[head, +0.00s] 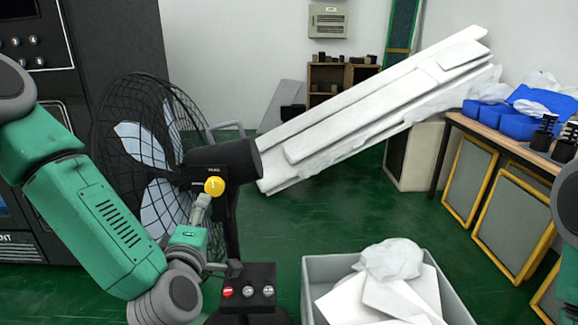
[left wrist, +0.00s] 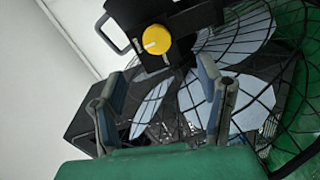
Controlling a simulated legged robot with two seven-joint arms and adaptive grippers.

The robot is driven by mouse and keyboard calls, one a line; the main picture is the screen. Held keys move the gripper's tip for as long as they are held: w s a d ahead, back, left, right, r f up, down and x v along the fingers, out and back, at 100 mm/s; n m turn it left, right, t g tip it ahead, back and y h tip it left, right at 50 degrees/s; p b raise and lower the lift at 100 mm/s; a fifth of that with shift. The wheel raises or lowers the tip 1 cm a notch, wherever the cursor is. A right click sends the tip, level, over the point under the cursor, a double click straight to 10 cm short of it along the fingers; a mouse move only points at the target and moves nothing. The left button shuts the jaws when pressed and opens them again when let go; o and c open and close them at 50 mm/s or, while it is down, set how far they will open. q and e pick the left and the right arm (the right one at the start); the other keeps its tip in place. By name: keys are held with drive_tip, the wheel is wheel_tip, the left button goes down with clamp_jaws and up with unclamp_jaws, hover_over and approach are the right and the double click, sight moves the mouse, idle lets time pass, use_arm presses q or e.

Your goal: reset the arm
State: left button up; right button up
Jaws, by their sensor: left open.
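My left arm (head: 105,220) comes in from the left, in green and grey. Its gripper (head: 204,205) is just below a yellow knob (head: 214,186) on the black motor housing of a large caged fan (head: 150,150). In the left wrist view, the two fingers of my left gripper (left wrist: 160,88) are spread apart with nothing between them. The yellow knob (left wrist: 157,39) lies beyond the fingertips; contact is not visible. Only grey and green parts of my right arm (head: 568,200) show at the right edge of the head view. The right gripper is out of view.
Red and white buttons sit on the fan's black base box (head: 248,290). A grey bin (head: 322,268) with white scraps stands front centre. A wooden table (head: 510,148) with blue trays is at right. Green floor is open in the middle.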

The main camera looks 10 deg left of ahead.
use_arm(q)
drive_tip(key=s+d+f+m+g+h+p, duration=0.1)
drive_tip(key=s+d+f+m+g+h, duration=0.25)
drive_tip(key=s+f+m, duration=0.4)
drive_tip(key=s+d+f+m+g+h+p, duration=0.15)
drive_tip(key=s+f+m+g, duration=0.25)
drive_tip(key=f, duration=0.7)
drive_tip(key=s+a+f+m+g, duration=0.2)
drive_tip(key=s+f+m+g, duration=0.2)
drive_tip(key=s, duration=0.5)
drive_tip(key=s+a+f+m+g, duration=0.3)
drive_tip(key=s+m+g, duration=0.1)
drive_tip(key=s, duration=0.6)
drive_tip(key=shift+s+a+f+y+p, duration=0.15)
drive_tip(key=shift+s+f+y+p, duration=0.05)
drive_tip(key=shift+f+y+p, duration=0.2)
drive_tip(key=shift+w+g, duration=0.15)
drive_tip(key=shift+g, duration=0.1)
